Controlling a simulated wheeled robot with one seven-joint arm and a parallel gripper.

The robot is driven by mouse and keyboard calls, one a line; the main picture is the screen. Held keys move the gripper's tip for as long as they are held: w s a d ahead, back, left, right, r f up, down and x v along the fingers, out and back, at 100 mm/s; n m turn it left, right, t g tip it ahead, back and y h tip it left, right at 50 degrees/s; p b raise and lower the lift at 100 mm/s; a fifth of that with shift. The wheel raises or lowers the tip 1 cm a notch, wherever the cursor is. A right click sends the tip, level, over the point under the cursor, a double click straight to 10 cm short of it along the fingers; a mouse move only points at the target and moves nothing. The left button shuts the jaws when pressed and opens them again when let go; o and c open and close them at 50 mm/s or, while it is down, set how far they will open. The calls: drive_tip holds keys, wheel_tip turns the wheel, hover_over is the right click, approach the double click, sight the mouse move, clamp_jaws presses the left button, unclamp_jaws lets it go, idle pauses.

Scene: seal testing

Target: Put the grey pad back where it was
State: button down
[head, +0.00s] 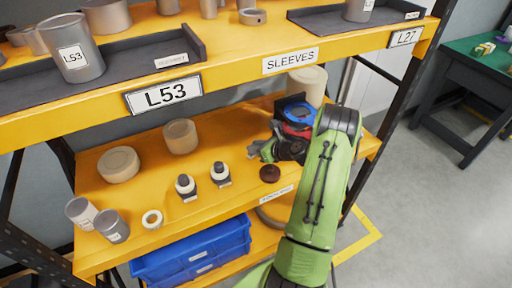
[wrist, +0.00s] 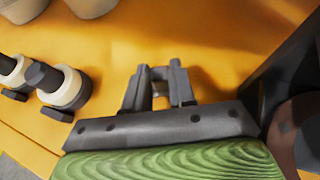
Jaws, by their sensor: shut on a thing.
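My gripper (wrist: 158,84) shows in the wrist view with its two dark fingers close together over the orange shelf. A small grey piece, which looks like the grey pad (wrist: 159,73), sits between the fingertips; its full shape is hidden. In the head view my gripper (head: 256,151) is low over the right part of the middle shelf (head: 225,205), partly behind my green arm. The pad cannot be made out clearly there.
Two black-and-white fittings (head: 185,186) (head: 220,173) stand left of my gripper. A brown round piece (head: 270,173) lies close by. The upper shelf (head: 235,62) overhangs. A blue crate (head: 195,252) is below.

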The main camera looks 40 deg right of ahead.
drive_tip(key=c, duration=0.9)
unclamp_jaws()
drive_tip(key=shift+c, duration=0.2)
